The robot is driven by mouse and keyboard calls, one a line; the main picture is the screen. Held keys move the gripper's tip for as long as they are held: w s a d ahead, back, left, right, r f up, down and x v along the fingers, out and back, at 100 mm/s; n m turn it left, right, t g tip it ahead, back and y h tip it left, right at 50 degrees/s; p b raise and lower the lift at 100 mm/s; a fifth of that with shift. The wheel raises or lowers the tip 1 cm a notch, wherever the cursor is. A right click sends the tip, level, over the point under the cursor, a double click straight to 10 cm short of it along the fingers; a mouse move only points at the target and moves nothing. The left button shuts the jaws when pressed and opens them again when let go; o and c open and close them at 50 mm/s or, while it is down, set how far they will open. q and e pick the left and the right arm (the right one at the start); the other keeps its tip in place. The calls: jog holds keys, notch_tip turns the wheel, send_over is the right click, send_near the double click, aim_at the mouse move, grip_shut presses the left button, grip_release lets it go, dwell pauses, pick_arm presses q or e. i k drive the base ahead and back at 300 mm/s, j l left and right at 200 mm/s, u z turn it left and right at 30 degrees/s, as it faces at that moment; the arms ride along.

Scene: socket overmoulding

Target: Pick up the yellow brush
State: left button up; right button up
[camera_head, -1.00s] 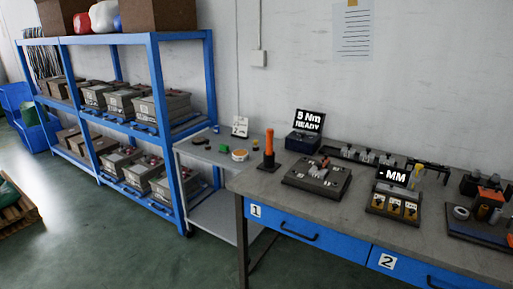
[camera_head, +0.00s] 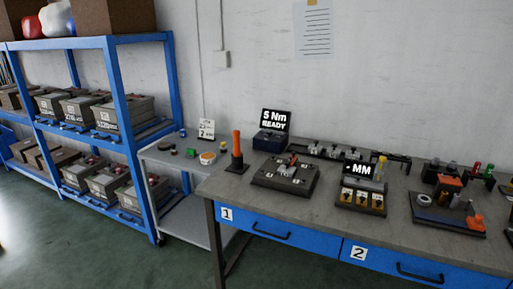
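I cannot make out a clear brush shape at this distance. A small yellow upright thing (camera_head: 381,168) stands behind the right side of the "MM" display unit on the workbench (camera_head: 325,211); I cannot tell whether it is the yellow brush. A smaller yellow item (camera_head: 223,146) shows near the far left corner of the bench, on the grey side cart, and is too small to identify. Neither of my grippers is in view.
The workbench has blue drawers (camera_head: 285,233). An orange-handled tool (camera_head: 237,152), a "5 Nm READY" box (camera_head: 271,141), a dark fixture plate (camera_head: 286,178) and a tray of tools (camera_head: 447,215) stand on it. A blue shelf (camera_head: 128,110) with grey bins is at left. Floor is clear in front.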

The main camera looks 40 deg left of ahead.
aim_at(223, 147)
jog(key=j+z, duration=0.4)
jog(key=j, duration=0.35)
jog(key=j+z, duration=0.45)
jog(key=j, duration=0.4)
